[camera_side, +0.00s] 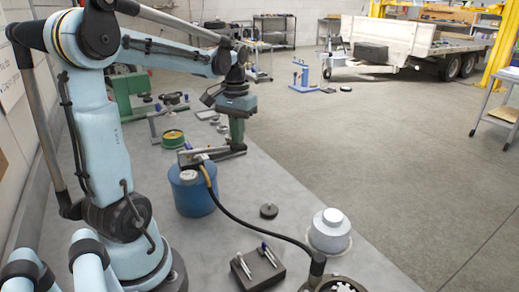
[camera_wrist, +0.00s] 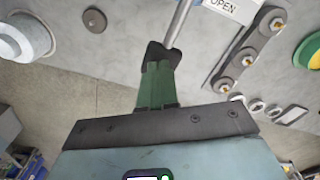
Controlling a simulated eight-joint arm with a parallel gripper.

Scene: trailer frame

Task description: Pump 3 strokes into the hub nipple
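The blue grease pump (camera_side: 193,192) stands on the grey bench, with a gauge on top and a lever (camera_side: 208,154) lying nearly level across it. My gripper (camera_side: 238,143) is over the lever's right end. In the wrist view my green fingers (camera_wrist: 158,75) look closed around the lever's dark grip (camera_wrist: 163,54), and a silver rod (camera_wrist: 178,22) runs away from it. A black hose (camera_side: 243,221) runs from the pump to a dark coupler (camera_side: 317,264) at the hub (camera_side: 338,285). The nipple is hidden, and the hub is cut off by the bottom edge.
A grey-white round container (camera_side: 329,235), a black disc (camera_side: 268,211) and a dark block with pins (camera_side: 258,268) stand near the hose. A plate with brass fittings (camera_wrist: 248,50) and a green-yellow ring (camera_side: 174,138) lie farther back. A trailer (camera_side: 400,45) stands behind.

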